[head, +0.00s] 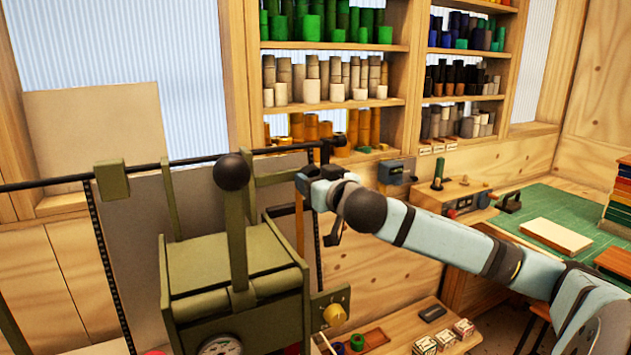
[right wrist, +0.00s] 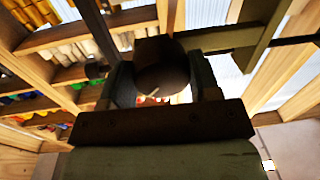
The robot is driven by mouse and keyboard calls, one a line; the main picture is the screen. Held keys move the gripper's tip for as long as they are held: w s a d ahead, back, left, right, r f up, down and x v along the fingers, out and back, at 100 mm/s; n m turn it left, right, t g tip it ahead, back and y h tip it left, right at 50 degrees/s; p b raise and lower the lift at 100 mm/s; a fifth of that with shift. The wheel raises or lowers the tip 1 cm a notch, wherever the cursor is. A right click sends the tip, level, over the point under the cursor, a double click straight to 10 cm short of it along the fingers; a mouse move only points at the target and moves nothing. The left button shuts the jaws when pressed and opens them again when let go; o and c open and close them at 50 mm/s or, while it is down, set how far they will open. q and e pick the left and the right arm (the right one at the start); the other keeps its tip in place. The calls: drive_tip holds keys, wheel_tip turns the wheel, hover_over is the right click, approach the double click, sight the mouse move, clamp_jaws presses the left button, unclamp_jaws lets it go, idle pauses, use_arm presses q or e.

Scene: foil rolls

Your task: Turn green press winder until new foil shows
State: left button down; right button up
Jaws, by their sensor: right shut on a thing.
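The green press (head: 238,265) stands at the lower middle of the head view, with a lever topped by a black ball (head: 233,172). My right gripper (head: 312,182) is beside the press's upper right, near a black rail. In the right wrist view, its two fingers (right wrist: 160,88) are shut on a dark rounded knob (right wrist: 160,62), which I take to be the winder's handle. The head view mostly hides this knob behind the gripper. A narrow orange-brown strip (head: 300,222) hangs below the gripper; I cannot tell whether it is foil. My left gripper is not in view.
Shelves of coloured rolls (head: 325,80) stand behind the press. To the right is a bench with a green mat (head: 560,220), a pale block (head: 555,235) and a control box (head: 455,195). A low wooden shelf (head: 395,330) holds small boxes.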

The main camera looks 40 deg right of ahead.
drive_tip(key=shift+m, duration=2.2)
drive_tip(key=o, duration=0.9)
drive_tip(key=shift+s+f, duration=0.1)
drive_tip(key=p+v, duration=1)
drive_tip(key=v, duration=0.3)
drive_tip(key=shift+s+a+f+p, duration=0.1)
drive_tip(key=shift+s+a+p, duration=0.05)
drive_tip(key=shift+s+p, duration=0.2)
